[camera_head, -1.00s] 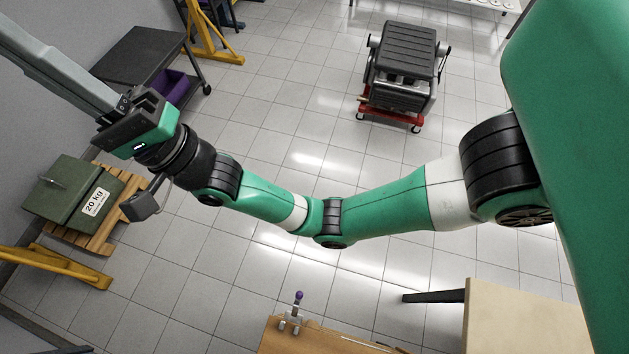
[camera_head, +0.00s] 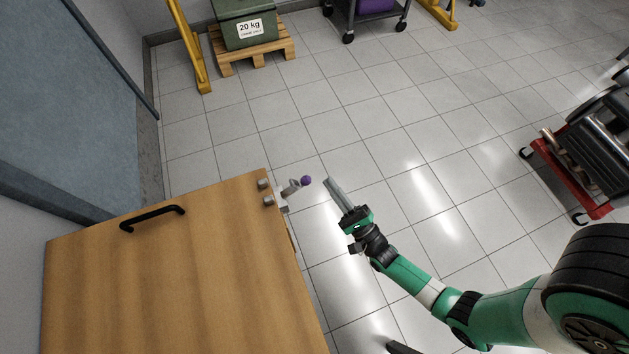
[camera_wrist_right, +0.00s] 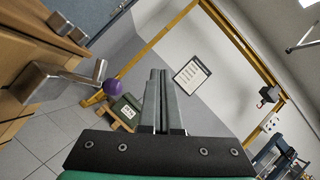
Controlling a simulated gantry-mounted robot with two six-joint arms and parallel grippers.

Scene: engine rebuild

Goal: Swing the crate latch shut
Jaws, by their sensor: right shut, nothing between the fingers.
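The wooden crate (camera_head: 180,275) stands at the lower left of the head view. Its metal latch (camera_head: 291,189) with a purple ball knob (camera_head: 306,181) sits at the crate's far right corner, the knob pointing out past the edge. My right gripper (camera_head: 328,181) is shut and empty, a little right of the knob and apart from it. In the right wrist view the fingers (camera_wrist_right: 158,75) are together, and the latch arm (camera_wrist_right: 60,85) and knob (camera_wrist_right: 112,86) lie to their left. My left gripper does not show.
A black handle (camera_head: 153,218) is on the crate top. A green 20 kg box (camera_head: 237,22) on a pallet (camera_head: 268,55) and a dark cart (camera_head: 372,18) stand at the back. A red engine trolley (camera_head: 572,183) is at the right. The floor between is clear.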

